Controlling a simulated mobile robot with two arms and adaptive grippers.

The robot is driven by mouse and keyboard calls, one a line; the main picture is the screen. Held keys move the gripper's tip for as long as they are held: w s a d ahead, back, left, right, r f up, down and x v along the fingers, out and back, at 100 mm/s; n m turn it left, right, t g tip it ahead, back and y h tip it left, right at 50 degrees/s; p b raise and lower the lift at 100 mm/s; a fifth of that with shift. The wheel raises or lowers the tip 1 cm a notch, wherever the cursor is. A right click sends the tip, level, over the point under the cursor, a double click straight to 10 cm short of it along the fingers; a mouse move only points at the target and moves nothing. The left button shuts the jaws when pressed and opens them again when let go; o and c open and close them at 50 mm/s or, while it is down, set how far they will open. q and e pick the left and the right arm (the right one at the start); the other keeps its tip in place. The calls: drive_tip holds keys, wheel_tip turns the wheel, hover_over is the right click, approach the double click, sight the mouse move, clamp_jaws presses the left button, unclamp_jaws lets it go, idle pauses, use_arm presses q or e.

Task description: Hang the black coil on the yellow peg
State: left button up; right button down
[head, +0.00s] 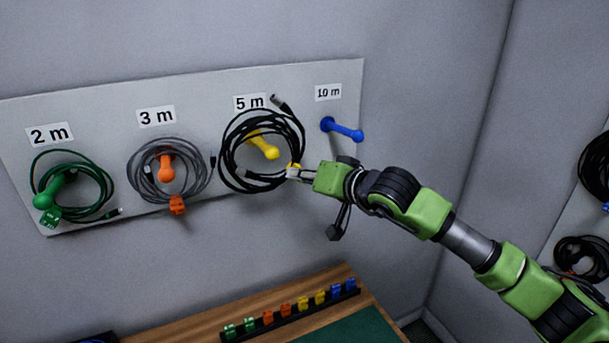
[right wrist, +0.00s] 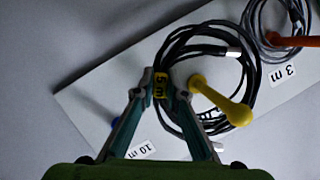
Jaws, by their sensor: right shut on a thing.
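The black coil (head: 230,158) is around the yellow peg (head: 264,147) under the 5 m label in the head view. My right gripper (head: 294,172) is shut on the coil's right side, at a yellow tag. In the right wrist view the coil (right wrist: 252,88) circles the yellow peg (right wrist: 219,101), whose knob stands out through the loop. The right gripper (right wrist: 161,86) pinches the coil at the yellow 5 m tag (right wrist: 160,88). I cannot tell whether the coil rests on the peg. My left gripper is not in view.
The board (head: 232,85) also holds a green coil (head: 98,175) on a green peg, a grey coil (head: 196,156) on an orange peg, and an empty blue peg (head: 345,130). A rack of coloured clips (head: 288,318) stands below. More coils hang at right.

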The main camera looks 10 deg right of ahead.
drive_tip(key=shift+w+a+p, duration=0.25)
drive_tip(key=shift+w+p, duration=0.05)
drive_tip(key=shift+w, duration=0.4)
drive_tip(key=shift+w+a+p, duration=0.25)
drive_tip(key=shift+w+p, duration=0.05)
drive_tip(key=shift+w, duration=0.4)
drive_tip(key=shift+w+f+b, duration=0.15)
drive_tip(key=shift+f+b, duration=0.2)
drive_tip(key=shift+f, duration=0.05)
drive_tip(key=shift+w+a+f+b, duration=0.1)
drive_tip(key=shift+w+f+b, duration=0.1)
drive_tip(key=shift+f+b, duration=1.45)
drive_tip(key=shift+r+b, duration=0.3)
drive_tip(key=shift+r, duration=0.05)
drive_tip(key=shift+f, duration=0.1)
drive_tip(key=c, duration=2)
unclamp_jaws()
drive_tip(key=shift+o, duration=0.2)
drive_tip(key=shift+f, duration=0.1)
